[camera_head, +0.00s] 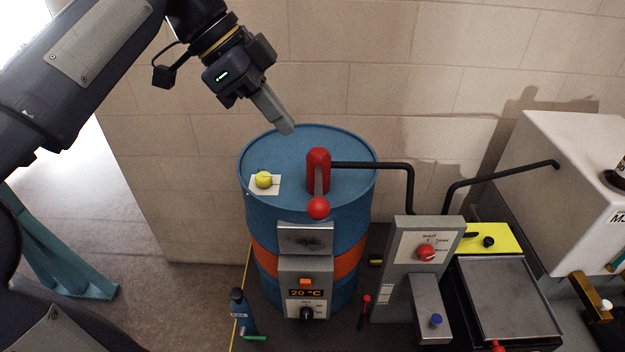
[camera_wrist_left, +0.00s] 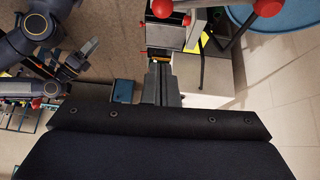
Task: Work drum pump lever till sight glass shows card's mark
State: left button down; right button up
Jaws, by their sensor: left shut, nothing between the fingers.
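The blue drum (camera_head: 258,222) with an orange band stands by the wall. The red pump (camera_head: 317,158) rises from its top, its lever hanging toward me and ending in a red ball knob (camera_head: 318,208). My left gripper (camera_head: 288,130) is shut and empty, above the drum's back rim and apart from the lever. Its fingers also show in the left wrist view (camera_wrist_left: 162,88). A white card (camera_head: 272,189) under a yellow ball (camera_head: 264,179) lies on the drum top; I see no mark on it. I cannot make out a sight glass.
A black pipe (camera_head: 375,165) runs from the pump to a grey valve box (camera_head: 400,270) with a red knob (camera_head: 426,252). A white tank (camera_head: 560,160) stands at right, cut off. A heater panel (camera_head: 305,268) reads 20 °C. A blue bottle (camera_head: 240,308) stands at front left.

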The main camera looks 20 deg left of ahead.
pick_arm(q)
send_over(312, 200)
jog(key=f, duration=0.7)
jog(key=shift+d+f, duration=0.25)
jog(key=shift+f, duration=0.05)
notch_tip(312, 200, down, 3)
jog(key=shift+a+f+p, duration=0.15)
jog(key=shift+f+p, duration=0.05)
jog(key=shift+p, duration=0.15)
jog(key=shift+f, duration=0.5)
jog(key=shift+a, duration=0.1)
